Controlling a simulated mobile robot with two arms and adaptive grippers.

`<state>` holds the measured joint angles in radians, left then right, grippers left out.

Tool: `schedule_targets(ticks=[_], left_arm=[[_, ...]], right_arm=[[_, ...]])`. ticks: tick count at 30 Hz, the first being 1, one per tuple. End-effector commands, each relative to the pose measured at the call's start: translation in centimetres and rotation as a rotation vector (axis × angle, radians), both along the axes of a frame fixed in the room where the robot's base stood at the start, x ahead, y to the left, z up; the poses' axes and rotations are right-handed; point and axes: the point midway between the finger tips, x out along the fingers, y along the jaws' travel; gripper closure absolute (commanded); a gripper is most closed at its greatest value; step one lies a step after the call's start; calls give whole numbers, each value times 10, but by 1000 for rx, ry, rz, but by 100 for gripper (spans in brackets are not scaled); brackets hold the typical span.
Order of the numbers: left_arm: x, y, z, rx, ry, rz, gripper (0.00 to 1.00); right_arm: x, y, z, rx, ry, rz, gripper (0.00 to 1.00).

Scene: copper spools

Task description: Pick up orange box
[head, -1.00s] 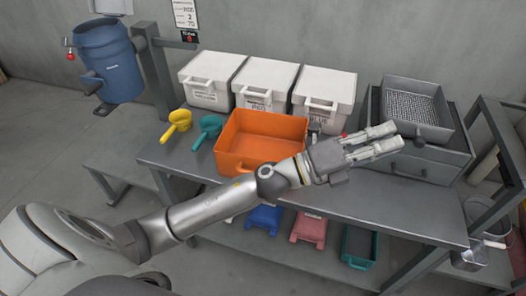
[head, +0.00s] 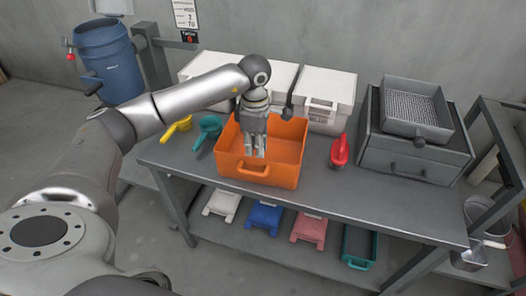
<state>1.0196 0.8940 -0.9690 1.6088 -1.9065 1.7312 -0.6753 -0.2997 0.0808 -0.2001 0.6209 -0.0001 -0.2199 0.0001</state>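The orange box (head: 286,172) stands upright on the grey workbench, open at the top, with a handle on its front wall. My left gripper (head: 254,153) points down over the box, in front of its open inside, with the fingertips above the front handle. Its two fingers look slightly apart with nothing between them. I cannot tell whether the fingertips touch the box. The gripper and wrist hide part of the box's back and inside. My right gripper is not in view.
White lidded boxes (head: 322,117) stand behind, partly hidden by my arm. Teal (head: 208,128) and yellow (head: 178,127) scoops lie left, a red scoop (head: 339,151) right. A grey sieve tray (head: 417,112) sits on a grey case (head: 412,157). The workbench (head: 385,205) is clear at front right.

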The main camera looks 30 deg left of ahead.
Motion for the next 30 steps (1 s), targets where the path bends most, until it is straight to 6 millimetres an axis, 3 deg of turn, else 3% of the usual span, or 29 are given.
schedule_targets(ticks=[6, 14, 21, 30], left_arm=[[-1, 0, -34, 0, 4, 0, 86], [-2, 2, -55, -2, 4, 0, 86], [-1, 5, -90, -4, 3, -1, 86], [-1, 5, -98, -3, 0, -2, 86]], right_arm=[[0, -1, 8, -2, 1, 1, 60], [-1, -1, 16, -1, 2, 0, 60], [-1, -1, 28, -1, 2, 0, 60], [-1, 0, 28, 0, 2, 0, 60]])
